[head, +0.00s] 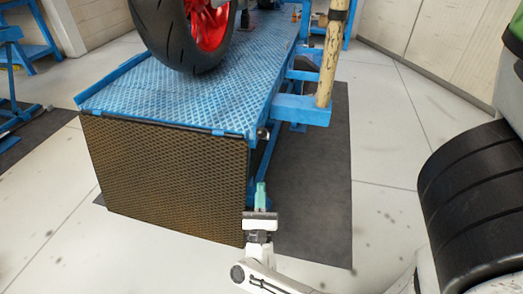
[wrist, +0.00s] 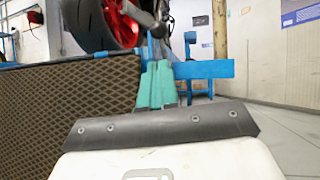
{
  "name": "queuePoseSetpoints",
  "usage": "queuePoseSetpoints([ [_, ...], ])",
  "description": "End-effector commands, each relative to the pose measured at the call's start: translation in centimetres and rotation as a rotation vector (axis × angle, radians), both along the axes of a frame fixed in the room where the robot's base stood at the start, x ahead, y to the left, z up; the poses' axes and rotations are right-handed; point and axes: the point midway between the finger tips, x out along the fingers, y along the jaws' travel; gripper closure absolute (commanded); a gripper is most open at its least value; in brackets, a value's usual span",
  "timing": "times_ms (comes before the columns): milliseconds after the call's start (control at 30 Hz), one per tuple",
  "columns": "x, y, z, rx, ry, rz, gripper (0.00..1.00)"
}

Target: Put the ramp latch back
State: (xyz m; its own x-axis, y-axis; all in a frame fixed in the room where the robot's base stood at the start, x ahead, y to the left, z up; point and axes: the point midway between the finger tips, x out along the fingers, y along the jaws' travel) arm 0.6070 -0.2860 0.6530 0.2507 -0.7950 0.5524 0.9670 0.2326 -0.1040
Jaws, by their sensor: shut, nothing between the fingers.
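The ramp (head: 165,180) is a brown mesh panel hanging down from the near end of the blue lift table (head: 180,95). It also fills the left of the wrist view (wrist: 70,105). A small metal end piece (head: 263,133) shows at the table's near right corner, by the ramp's top edge; I cannot tell whether it is the latch. My gripper (head: 261,187) points up beside the ramp's right edge, below that corner. Its teal fingers are together and empty, and they also show in the wrist view (wrist: 157,80). The fingers partly hide what lies behind them.
A motorcycle wheel (head: 185,35) with a red rim stands on the table. A worn yellowish post (head: 331,55) rises beside a blue side bracket (head: 300,109) on the right. A dark mat (head: 315,190) lies on the floor. Open pale floor (head: 385,185) is to the right.

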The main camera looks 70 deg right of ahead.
Motion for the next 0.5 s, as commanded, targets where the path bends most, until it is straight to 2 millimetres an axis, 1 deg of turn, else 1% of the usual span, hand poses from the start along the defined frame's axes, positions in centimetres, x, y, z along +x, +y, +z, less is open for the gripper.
queuePoseSetpoints([
  [33, 0.2, -0.5, 0.6, -0.001, -0.002, 0.0, 1.0],
  [500, 2.5, -7.6, 5.5, -0.001, 0.001, -0.002, 1.0],
])
